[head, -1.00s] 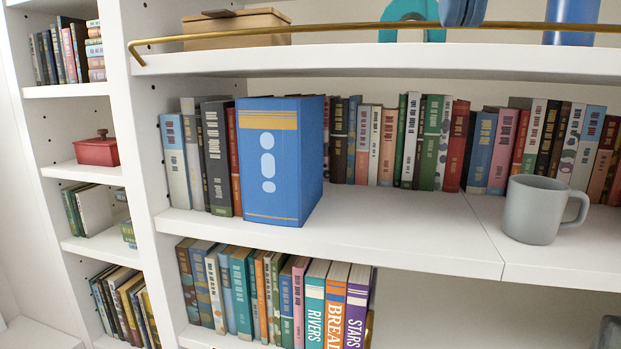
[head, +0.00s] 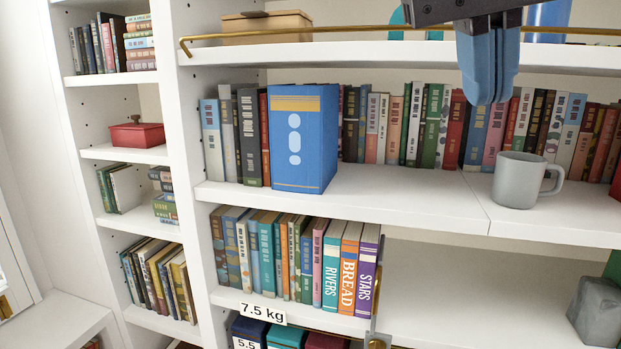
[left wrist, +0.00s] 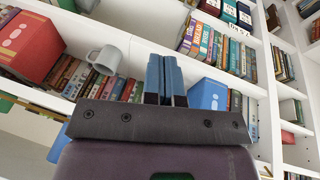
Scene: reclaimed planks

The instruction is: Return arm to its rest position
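My left gripper (head: 490,97) hangs from the top of the head view, fingers pointing down, in front of the upper shelf edge and the row of books. Its two blue fingers lie close together with nothing visible between them. The left wrist view also shows the left gripper (left wrist: 164,62) with its fingers together and empty. The grey mug (head: 519,180) stands on the middle shelf, to the lower right of the fingers in the head view and apart from them. My right gripper is in neither view.
A large blue box-like book (head: 296,139) stands at the front of the middle shelf (head: 410,198). A brass rail (head: 350,29) runs along the upper shelf. A grey block (head: 597,311) sits at lower right. The lower shelf has clear room (head: 470,295).

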